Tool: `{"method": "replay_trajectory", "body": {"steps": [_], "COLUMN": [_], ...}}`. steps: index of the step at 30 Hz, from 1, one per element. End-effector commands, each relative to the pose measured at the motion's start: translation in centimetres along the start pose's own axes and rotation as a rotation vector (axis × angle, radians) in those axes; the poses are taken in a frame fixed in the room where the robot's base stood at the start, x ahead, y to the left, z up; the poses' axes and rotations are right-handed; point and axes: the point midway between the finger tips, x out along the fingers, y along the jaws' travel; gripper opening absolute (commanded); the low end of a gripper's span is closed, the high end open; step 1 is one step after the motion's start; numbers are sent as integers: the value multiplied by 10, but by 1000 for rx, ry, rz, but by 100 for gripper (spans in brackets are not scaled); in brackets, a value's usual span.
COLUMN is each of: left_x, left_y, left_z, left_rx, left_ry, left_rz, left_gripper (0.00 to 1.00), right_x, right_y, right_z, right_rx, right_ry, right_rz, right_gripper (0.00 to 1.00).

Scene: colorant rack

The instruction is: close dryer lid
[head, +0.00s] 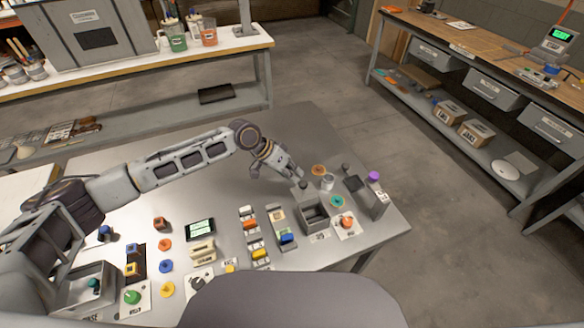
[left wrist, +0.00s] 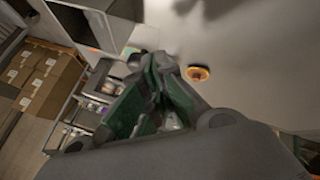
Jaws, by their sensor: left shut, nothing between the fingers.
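A small grey box (head: 312,222) with an open top and a dark inside stands at the right part of the table, and looks like the dryer. To its right a grey upright piece with a dark face (head: 356,185) may be its raised lid; I cannot tell for sure. My left gripper (head: 297,182) is shut and empty, above the table just behind the box. Its closed green-padded fingers show in the left wrist view (left wrist: 155,72). There, a grey box-like thing with a dark inside (left wrist: 85,22) lies beyond the fingers at upper left. My right gripper is not in view.
An orange disc (head: 319,169), a cup (head: 327,182), a teal ring (head: 337,201) and an orange knob (head: 347,222) are close around the box. A purple-topped item (head: 374,177) stands at right. Coloured blocks and buttons fill the table's front; its back is clear.

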Motion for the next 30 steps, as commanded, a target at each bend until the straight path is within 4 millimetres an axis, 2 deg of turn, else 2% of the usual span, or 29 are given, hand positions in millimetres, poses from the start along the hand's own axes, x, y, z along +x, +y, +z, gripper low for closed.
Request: {"method": "replay_trajectory", "body": {"steps": [6, 13, 24, 30], "left_x": [1, 5, 9, 11], "left_y": [16, 31, 54, 56], "left_z": [8, 17, 30, 32], "left_rx": [0, 0, -1, 0], "left_ry": [0, -1, 1, 1], "left_rz": [3, 2, 3, 3], "left_gripper": [0, 0, 0, 0], "right_x": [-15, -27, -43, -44], "right_y": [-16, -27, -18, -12], "right_z": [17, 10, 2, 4], "right_rx": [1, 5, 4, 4], "right_ry": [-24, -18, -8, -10], "right_rz": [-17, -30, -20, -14], "right_gripper": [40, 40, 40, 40]}}
